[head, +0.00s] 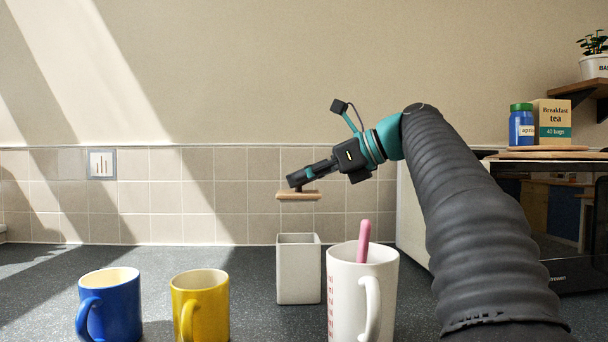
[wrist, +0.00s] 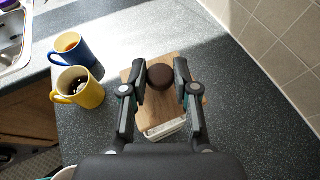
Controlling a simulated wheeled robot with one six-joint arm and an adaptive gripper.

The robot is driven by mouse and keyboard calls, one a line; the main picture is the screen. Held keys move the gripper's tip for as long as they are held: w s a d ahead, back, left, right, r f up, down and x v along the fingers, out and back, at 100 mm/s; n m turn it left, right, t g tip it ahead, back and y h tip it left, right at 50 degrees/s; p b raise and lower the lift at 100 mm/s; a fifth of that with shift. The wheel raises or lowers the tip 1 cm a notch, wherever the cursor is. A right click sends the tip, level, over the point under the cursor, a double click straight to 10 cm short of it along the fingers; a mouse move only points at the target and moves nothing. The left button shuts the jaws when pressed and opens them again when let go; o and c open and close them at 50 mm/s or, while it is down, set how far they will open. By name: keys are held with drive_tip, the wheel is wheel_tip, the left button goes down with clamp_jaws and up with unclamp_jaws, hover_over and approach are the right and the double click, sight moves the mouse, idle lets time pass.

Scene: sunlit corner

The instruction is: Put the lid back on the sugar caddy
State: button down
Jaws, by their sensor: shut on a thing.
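The lid (head: 298,195) is a flat wooden square with a dark round knob. My gripper (head: 295,183) is shut on the knob and holds the lid level in the air above the sugar caddy. The caddy (head: 298,270) is a square, pale grey, open-topped box standing on the counter, with a clear gap below the lid. In the wrist view the lid (wrist: 185,104) hangs between the fingers of my gripper (wrist: 159,80). It hides most of the caddy, and only a pale rim (wrist: 165,130) shows under its near edge.
A white mug (head: 345,295) with a pink handle sticking out stands close to the caddy's right. A yellow mug (head: 205,305) and a blue mug (head: 115,310) stand to its left. A microwave (head: 545,235) is at the right. The tiled wall (head: 240,190) is behind.

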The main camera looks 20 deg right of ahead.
drive_tip(key=shift+s+a+r, duration=0.1)
drive_tip(key=shift+s+a, duration=0.1)
drive_tip(key=shift+s, duration=0.05)
drive_tip(key=shift+f+b, duration=1.55)
drive_tip(key=shift+f, duration=1.7)
drive_tip(key=shift+n+g+p, duration=0.3)
drive_tip(key=shift+p, duration=1.1)
drive_tip(key=shift+d+f, duration=0.1)
drive_tip(key=shift+f, duration=0.45)
idle(0.8)
drive_tip(key=shift+c, duration=1.6)
unclamp_jaws()
